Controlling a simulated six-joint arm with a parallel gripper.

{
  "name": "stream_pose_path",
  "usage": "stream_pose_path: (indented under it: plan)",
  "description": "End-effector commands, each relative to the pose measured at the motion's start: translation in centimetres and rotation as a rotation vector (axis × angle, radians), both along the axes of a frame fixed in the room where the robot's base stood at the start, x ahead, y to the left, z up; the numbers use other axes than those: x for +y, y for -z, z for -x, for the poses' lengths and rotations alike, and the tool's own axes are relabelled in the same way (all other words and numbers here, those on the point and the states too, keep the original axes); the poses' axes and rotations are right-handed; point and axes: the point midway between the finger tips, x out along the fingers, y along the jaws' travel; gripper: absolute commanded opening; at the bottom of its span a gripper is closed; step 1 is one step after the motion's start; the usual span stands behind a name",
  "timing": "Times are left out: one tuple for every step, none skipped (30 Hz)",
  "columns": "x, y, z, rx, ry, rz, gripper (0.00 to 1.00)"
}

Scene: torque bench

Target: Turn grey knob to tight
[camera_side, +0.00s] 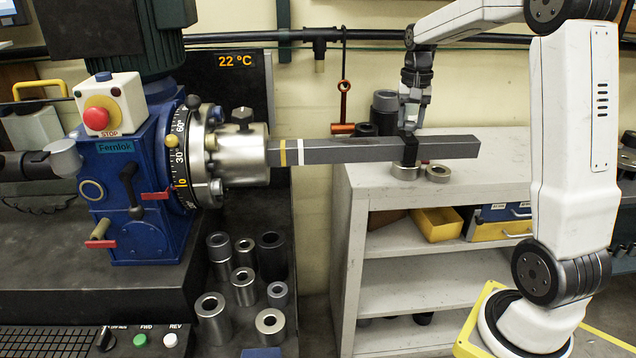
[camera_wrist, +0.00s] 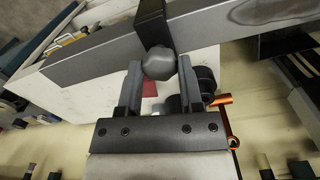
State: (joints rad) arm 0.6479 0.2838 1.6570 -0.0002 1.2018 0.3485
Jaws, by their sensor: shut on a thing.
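The grey knob (camera_wrist: 159,62) is a rounded, lobed knob beside a black clamp (camera_side: 405,150) that wraps the long grey bar (camera_side: 340,152). In the wrist view the knob sits between my gripper's two fingers (camera_wrist: 160,72), and the gripper is shut on it. In the side view my gripper (camera_side: 411,122) points down at the top of the clamp, and its fingers hide most of the knob. The black clamp also shows in the wrist view (camera_wrist: 152,18). I cannot read any tight marking or the knob's angle.
The bar runs left into a steel chuck (camera_side: 240,153) on a blue machine (camera_side: 130,190). Below the bar stands a pale shelf unit (camera_side: 440,185) with metal rings on top. An orange-handled tool (camera_side: 343,110) hangs behind. Several metal sleeves (camera_side: 213,318) stand at the lower left.

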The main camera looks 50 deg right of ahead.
Motion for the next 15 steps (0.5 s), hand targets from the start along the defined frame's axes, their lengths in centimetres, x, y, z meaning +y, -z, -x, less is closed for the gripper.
stream_pose_path:
  plan:
    - [-0.02, -0.18, -0.02, -0.002, 0.008, 0.002, 0.00]
    - [-0.02, -0.18, -0.02, -0.002, 0.011, 0.002, 0.00]
    - [-0.02, -0.18, -0.02, -0.002, 0.014, 0.002, 0.00]
    - [-0.03, -0.18, -0.03, -0.002, 0.015, 0.002, 0.00]
    - [-0.03, -0.18, -0.03, -0.002, 0.016, 0.002, 0.00]
    - [-0.03, -0.18, -0.03, -0.002, 0.017, 0.002, 0.00]
    - [-0.03, -0.18, -0.03, -0.002, 0.017, 0.002, 0.00]
    - [-0.03, -0.18, -0.03, -0.002, 0.017, 0.002, 0.00]
    - [-0.03, -0.19, -0.03, -0.002, 0.017, 0.002, 0.00]
    - [-0.03, -0.19, -0.03, -0.002, 0.016, 0.002, 0.00]
    - [-0.02, -0.19, -0.04, -0.003, 0.016, 0.003, 0.00]
    - [-0.02, -0.19, -0.04, -0.003, 0.016, 0.003, 0.00]
    - [-0.02, -0.19, -0.04, -0.003, 0.016, 0.003, 0.00]
    - [-0.02, -0.19, -0.04, -0.003, 0.016, 0.003, 0.50]
    - [-0.02, -0.19, -0.04, -0.003, 0.016, 0.003, 0.63]
